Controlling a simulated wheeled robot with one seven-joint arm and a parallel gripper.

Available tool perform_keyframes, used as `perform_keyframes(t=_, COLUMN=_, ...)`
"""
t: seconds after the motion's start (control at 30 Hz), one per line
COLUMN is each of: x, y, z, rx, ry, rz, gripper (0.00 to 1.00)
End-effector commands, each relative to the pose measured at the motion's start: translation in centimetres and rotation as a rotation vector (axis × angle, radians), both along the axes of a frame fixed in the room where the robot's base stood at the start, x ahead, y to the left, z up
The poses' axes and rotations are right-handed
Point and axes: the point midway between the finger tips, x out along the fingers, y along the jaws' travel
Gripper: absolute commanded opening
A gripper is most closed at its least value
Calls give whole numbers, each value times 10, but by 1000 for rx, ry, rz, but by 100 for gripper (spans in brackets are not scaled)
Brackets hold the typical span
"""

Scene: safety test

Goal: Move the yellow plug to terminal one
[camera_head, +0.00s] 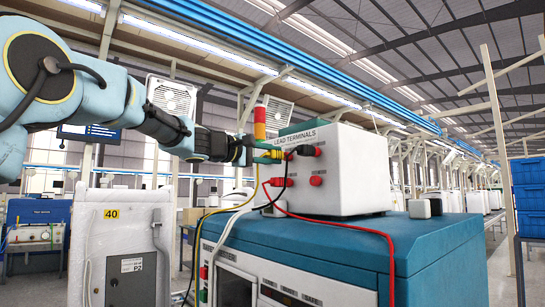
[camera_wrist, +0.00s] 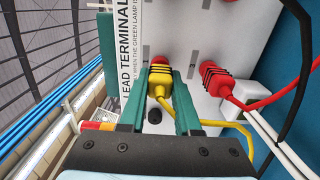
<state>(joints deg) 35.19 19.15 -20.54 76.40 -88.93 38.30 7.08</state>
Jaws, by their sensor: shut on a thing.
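My gripper (camera_head: 264,152) is at the front left of the white terminal box (camera_head: 345,180) marked LEAD TERMINALS. In the wrist view my gripper's green fingers (camera_wrist: 160,82) are shut around the yellow plug (camera_wrist: 159,88). The yellow plug points at the box's face, with its yellow cable (camera_wrist: 225,124) trailing off to the right. Whether its tip is seated in a socket is hidden. A red plug (camera_wrist: 222,82) is in the face to its right; it also shows in the head view (camera_head: 277,182).
The box stands on a blue and white cabinet (camera_head: 430,240). Red and black cables hang close by my gripper. A black plug (camera_head: 304,150) and a red knob (camera_head: 316,181) are on the box. A red-and-yellow signal light (camera_head: 260,125) stands behind my gripper.

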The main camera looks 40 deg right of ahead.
Motion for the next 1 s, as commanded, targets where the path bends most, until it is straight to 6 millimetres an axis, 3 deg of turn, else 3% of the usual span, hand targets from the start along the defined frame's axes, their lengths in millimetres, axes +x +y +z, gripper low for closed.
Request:
perform_keyframes(t=0.77, x=-1, y=-12, z=0, rx=0, ry=0, rz=-1, gripper=0)
perform_keyframes(t=0.8, x=-1, y=-12, z=0, rx=0, ry=0, rz=-1, gripper=35)
perform_keyframes(t=1.0, x=-1, y=-12, z=0, rx=0, ry=0, rz=0, gripper=57)
